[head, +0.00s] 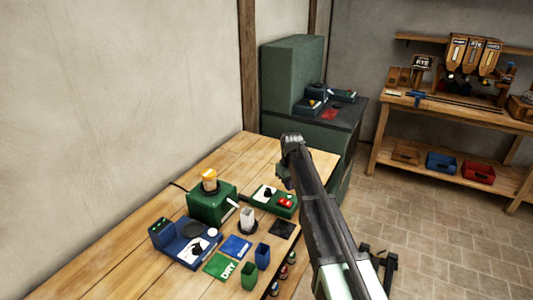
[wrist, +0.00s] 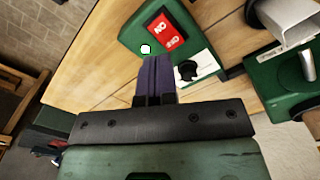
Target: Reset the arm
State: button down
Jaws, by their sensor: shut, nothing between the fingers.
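My gripper (wrist: 156,62) is shut and empty; its two dark fingers lie side by side in the wrist view. In the head view my arm reaches up from the lower right, and the gripper end (head: 283,180) hangs by the far right part of the wooden bench (head: 150,224). The same box (head: 268,194) sits just left of the gripper in the head view. I cannot tell the gap between them.
A green machine (head: 212,203) with an orange-topped part and a blue scale-like device (head: 190,242) stand on the bench. Coloured cards, small bins and a white cup (head: 247,217) lie nearby. A green cabinet (head: 292,75) stands behind. Shelving (head: 455,110) is at right; floor between is open.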

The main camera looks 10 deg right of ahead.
jog(key=s+m, duration=0.4)
jog(key=s, duration=2.8)
jog(key=shift+m, duration=0.4)
